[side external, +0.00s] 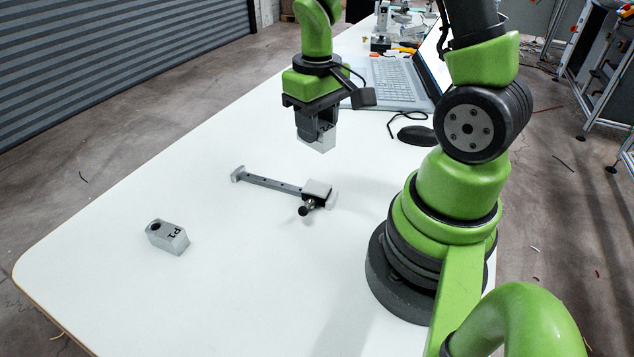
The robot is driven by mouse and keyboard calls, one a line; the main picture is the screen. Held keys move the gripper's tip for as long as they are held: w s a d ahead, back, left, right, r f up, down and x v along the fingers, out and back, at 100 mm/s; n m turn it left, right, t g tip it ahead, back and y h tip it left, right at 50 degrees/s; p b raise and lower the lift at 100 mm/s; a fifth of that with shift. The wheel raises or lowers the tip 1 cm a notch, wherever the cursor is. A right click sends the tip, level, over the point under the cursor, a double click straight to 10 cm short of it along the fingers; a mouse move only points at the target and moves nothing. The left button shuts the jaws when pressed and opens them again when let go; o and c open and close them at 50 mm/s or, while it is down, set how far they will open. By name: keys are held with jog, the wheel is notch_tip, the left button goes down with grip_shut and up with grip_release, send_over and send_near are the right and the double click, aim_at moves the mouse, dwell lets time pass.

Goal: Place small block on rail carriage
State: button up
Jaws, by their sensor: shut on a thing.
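My gripper (316,130) points down over the table and is shut on a small light grey block (318,143). The block's lower part shows below the fingers, in the air and apart from the table. The rail (270,182) lies on the table below and to the left of my gripper in the picture. The rail carriage (317,190), with a pale flat top and a dark knob on its near side, sits at the rail's right end. The carriage top is bare.
A grey block marked P1 (168,237), with a round hole, lies on the table at the left front. A laptop (395,82) and a black mouse (417,135) are behind and to the right. The white table (225,285) is clear in front.

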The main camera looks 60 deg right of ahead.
aim_at(317, 187)
notch_tip(317, 187, down, 10)
jog(key=shift+r, duration=0.2)
jog(key=shift+f, duration=0.15)
dwell(0.4)
jog(key=o, duration=1)
notch_tip(317, 187, up, 13)
jog(key=shift+a+f, duration=0.1)
jog(key=shift+f, duration=0.1)
jog(key=s+a+r+t+y, duration=0.1)
jog(key=s+a+r+t, duration=0.2)
jog(key=a+r, duration=0.2)
jog(key=s+a+r+t+y, duration=0.1)
jog(key=s+a+r+t, duration=0.3)
jog(key=r, duration=0.5)
jog(key=shift+s+a, duration=0.3)
jog(key=shift+a, duration=0.4)
